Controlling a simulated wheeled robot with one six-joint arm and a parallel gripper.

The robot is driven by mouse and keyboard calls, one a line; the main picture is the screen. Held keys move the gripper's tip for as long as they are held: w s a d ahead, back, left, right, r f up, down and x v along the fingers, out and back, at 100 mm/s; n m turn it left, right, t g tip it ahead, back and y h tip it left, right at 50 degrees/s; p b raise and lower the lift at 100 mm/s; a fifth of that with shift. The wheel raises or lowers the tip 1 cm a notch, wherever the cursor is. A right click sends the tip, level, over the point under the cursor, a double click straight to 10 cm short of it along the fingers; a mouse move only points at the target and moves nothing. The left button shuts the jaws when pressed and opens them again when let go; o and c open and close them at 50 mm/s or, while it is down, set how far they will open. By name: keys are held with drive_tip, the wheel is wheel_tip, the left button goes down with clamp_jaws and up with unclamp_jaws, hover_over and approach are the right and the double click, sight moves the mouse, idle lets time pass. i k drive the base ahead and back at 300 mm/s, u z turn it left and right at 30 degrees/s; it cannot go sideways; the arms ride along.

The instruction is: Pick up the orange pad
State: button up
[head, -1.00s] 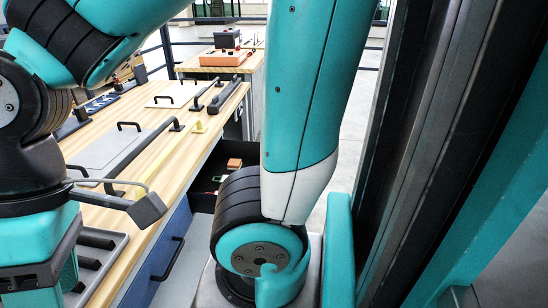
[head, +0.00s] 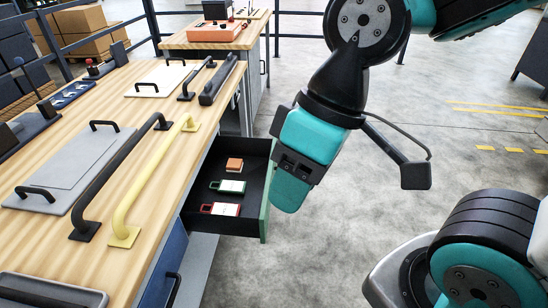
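The orange pad (head: 234,165) is a small orange block lying at the back of an open black drawer (head: 202,222) under the worktop. Its top is in plain view. My gripper (head: 289,190) hangs pointing down to the right of the pad, by the drawer's green front (head: 268,190), and hides part of that front. The gripper is apart from the pad. The fingers are seen from behind, so their opening does not show.
In the drawer, a green-handled tag (head: 229,187) and a red-handled tag (head: 221,209) lie nearer than the pad. A yellow rail (head: 133,190) and dark rail (head: 110,180) stand on the wooden worktop (head: 160,205). The floor (head: 320,235) right of the drawer is clear.

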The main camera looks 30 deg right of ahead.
sight(234, 166)
drive_tip(key=z, duration=0.05)
drive_tip(key=k, duration=1.15)
drive_tip(key=u, duration=0.45)
drive_tip(key=i, duration=2.15)
drive_tip(key=z, duration=0.35)
